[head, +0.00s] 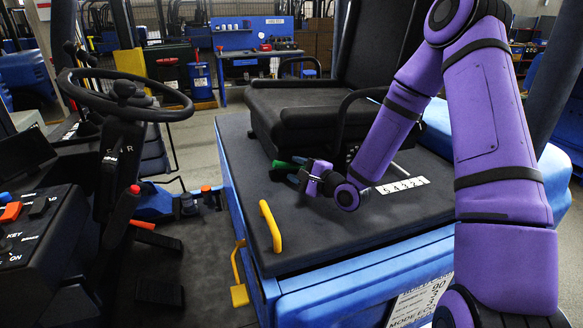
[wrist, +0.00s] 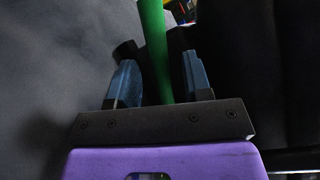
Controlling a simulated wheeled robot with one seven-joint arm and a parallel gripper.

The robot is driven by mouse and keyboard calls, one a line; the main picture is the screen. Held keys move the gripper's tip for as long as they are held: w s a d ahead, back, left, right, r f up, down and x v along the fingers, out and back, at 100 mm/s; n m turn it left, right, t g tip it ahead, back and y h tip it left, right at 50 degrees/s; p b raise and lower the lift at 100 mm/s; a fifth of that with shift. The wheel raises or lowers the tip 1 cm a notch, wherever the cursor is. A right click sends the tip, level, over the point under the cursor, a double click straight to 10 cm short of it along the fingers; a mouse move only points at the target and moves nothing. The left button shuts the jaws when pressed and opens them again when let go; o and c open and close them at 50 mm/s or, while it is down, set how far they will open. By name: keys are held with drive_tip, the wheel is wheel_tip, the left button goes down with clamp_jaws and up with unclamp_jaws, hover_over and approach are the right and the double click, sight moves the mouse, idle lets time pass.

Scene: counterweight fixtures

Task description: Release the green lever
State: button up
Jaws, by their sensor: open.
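The green lever (wrist: 154,40) shows in the wrist view as a straight green bar. It runs from the top edge down between the two fingers of my gripper (wrist: 153,52). The fingers stand apart with space on both sides of the lever. In the head view, the green end of the lever (head: 280,164) shows at the left of my gripper (head: 299,172), low over the dark deck beside the seat. The lever's lower part and base are hidden by my gripper and the seat.
A black seat (head: 310,103) with an armrest stands right behind my gripper. A yellow handle (head: 270,226) rises from the deck (head: 330,235) in front. A numbered white strip (head: 402,186) lies to the right. A steering wheel (head: 124,94) is at the left.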

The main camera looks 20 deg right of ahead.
drive_tip(key=shift+x, duration=1.05)
clamp_jaws()
drive_tip(key=shift+d+r+m, duration=0.15)
drive_tip(key=shift+r+m, duration=0.25)
drive_tip(key=shift+m, duration=0.2)
unclamp_jaws()
